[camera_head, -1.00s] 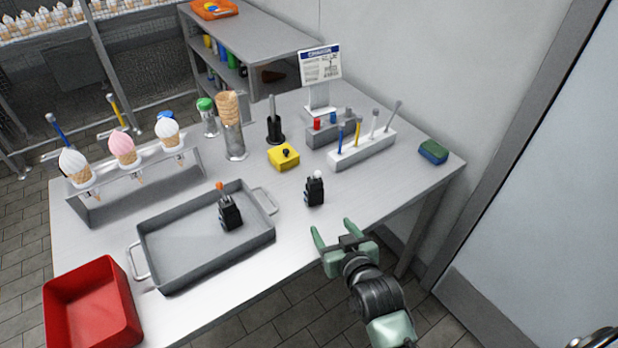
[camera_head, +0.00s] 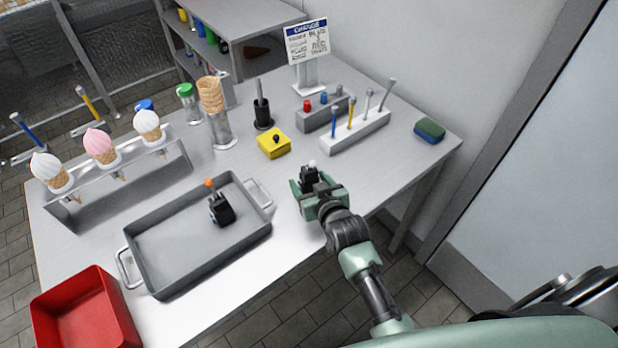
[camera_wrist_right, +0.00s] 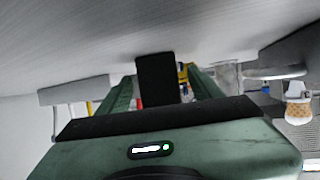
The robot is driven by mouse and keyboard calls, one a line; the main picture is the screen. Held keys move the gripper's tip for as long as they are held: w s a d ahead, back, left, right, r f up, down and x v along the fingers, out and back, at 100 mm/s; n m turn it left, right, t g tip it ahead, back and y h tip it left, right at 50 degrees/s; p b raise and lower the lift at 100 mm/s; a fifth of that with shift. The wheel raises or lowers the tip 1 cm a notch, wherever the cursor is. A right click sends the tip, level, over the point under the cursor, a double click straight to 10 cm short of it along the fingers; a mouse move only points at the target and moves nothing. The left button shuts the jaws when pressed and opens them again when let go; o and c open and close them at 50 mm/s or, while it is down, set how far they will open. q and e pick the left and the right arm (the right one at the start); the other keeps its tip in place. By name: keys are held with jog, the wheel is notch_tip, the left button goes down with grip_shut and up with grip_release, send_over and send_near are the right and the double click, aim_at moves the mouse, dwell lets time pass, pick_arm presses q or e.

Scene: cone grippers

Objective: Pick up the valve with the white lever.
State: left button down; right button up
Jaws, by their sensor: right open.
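The valve with the white lever (camera_head: 310,168) is a small black block standing on the table (camera_head: 262,291). My right gripper (camera_head: 313,186) is open, with its green fingers on either side of this valve; contact cannot be told. In the right wrist view the valve's dark body (camera_wrist_right: 157,79) stands between the fingers (camera_wrist_right: 160,92). Its lower part is hidden by the gripper in the head view. A second black valve, with an orange lever (camera_head: 220,207), stands in the grey tray (camera_head: 190,250). My left gripper is not in view.
A yellow box with a black knob (camera_head: 273,144) stands behind the gripper. A stirrer rack (camera_head: 355,132), a sign (camera_head: 308,45) and a sponge (camera_head: 429,131) are farther right. A cone rack (camera_head: 120,180) and a red bin (camera_head: 85,315) are at left.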

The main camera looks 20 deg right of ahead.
jog(key=shift+w, duration=0.1)
jog(key=c, duration=1.4)
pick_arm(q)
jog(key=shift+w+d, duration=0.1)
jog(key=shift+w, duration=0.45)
pick_arm(e)
grip_shut()
jog(key=shift+r, duration=0.1)
